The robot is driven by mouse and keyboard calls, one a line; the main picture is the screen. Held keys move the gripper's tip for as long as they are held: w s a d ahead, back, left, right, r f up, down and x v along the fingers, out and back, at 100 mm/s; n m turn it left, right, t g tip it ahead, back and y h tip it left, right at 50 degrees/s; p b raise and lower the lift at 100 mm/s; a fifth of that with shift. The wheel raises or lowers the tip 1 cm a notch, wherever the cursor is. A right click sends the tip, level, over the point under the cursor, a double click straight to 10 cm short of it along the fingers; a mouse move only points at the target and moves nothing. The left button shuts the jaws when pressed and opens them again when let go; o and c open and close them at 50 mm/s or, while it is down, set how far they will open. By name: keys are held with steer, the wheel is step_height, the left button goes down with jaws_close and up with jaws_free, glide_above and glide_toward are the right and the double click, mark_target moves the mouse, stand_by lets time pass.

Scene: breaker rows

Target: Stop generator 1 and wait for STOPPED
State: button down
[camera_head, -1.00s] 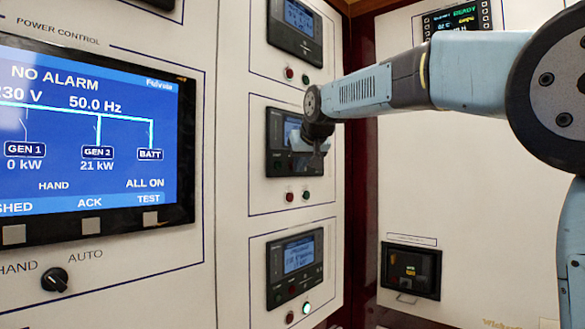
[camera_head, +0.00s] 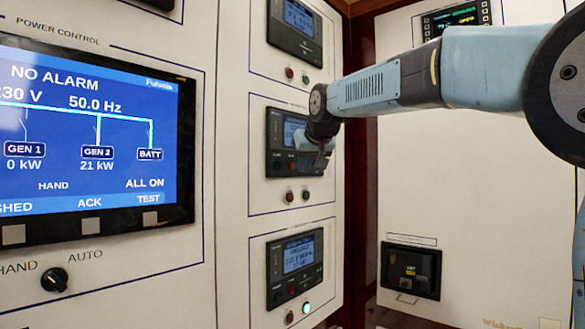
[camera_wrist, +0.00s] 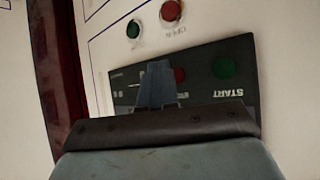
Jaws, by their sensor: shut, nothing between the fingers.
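The middle generator controller (camera_head: 275,150) is a dark unit on the white panel, its screen (camera_head: 293,130) partly covered by my arm. My gripper (camera_head: 325,160) is shut and empty in front of its lower right part. In the wrist view the controller (camera_wrist: 245,60) appears upside down with a green START button (camera_wrist: 225,67). A red button (camera_wrist: 179,75) shows just beside my gripper's fingertips (camera_wrist: 157,68); its label is hidden and I cannot tell whether they touch. The large power control screen (camera_head: 90,130) reads GEN 1 0 kW, GEN 2 21 kW, NO ALARM, HAND.
Similar controllers sit above (camera_head: 296,28) and below (camera_head: 294,265). A red button (camera_wrist: 171,11) and a green button (camera_wrist: 133,29) lie beside the middle controller. A HAND/AUTO knob (camera_head: 54,280) is at the lower left. The right wall has a small black device (camera_head: 411,270).

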stand_by(0.3)
steer(key=shift+s+d, duration=0.8)
steer(key=shift+d, duration=0.2)
steer(key=shift+s+d, duration=0.75)
steer(key=shift+d, duration=0.2)
steer(key=shift+d, duration=0.1)
steer(key=s+d+f+m+g+h, duration=0.2)
steer(key=s+d+f, duration=1.15)
steer(key=s, duration=0.25)
steer(key=s+d+f+m+g+h, duration=0.1)
steer(key=s+d+f, duration=0.2)
steer(key=s+f, duration=0.4)
steer(key=s+d+f+m+g, duration=0.1)
steer(key=s+d+f, duration=0.2)
steer(key=s+f, duration=0.5)
steer(key=shift+s+f+h, duration=0.2)
steer(key=shift+s+h, duration=0.2)
steer(key=shift+s, duration=0.15)
stand_by(0.7)
